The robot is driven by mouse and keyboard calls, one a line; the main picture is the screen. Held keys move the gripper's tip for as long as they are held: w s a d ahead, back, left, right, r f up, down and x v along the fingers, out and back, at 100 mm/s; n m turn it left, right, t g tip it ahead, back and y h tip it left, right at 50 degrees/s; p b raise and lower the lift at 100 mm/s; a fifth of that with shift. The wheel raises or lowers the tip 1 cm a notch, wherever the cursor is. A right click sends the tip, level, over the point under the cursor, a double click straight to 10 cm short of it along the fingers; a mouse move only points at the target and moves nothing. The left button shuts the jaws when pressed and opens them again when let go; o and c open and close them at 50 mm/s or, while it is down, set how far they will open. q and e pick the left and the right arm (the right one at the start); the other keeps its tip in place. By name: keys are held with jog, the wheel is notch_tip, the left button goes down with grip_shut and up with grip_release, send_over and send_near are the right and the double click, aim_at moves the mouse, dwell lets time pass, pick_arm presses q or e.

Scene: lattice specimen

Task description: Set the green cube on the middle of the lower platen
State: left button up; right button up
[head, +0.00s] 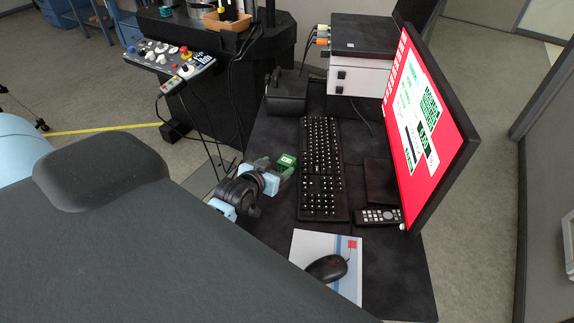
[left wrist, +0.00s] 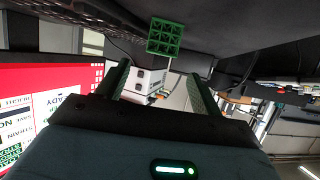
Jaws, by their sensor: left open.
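The green cube (head: 286,160), a lattice block, sits on the dark desk left of the keyboard in the head view. It also shows in the left wrist view (left wrist: 165,38), against the desk, which fills the top of that picture. My left gripper (head: 275,170) is open and empty, close beside the cube. In the left wrist view its fingers (left wrist: 158,78) are spread apart, with the cube ahead of the fingertips and roughly between them. I cannot make out the lower platen for certain; a black machine stands at the top left. My right gripper is not in view.
The keyboard (head: 322,165) is just right of the cube. A monitor (head: 425,110), mouse (head: 327,268), remote (head: 378,216) and white box (head: 358,78) take up the desk. The control panel (head: 170,60) and orange tray (head: 229,22) are at the machine.

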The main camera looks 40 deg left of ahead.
aim_at(287, 159)
pick_arm(q)
jog(key=shift+x, duration=2.6)
jog(key=shift+s+f, duration=0.1)
jog(key=shift+f, duration=0.05)
jog(key=c, duration=1.1)
jog(key=shift+c, duration=0.2)
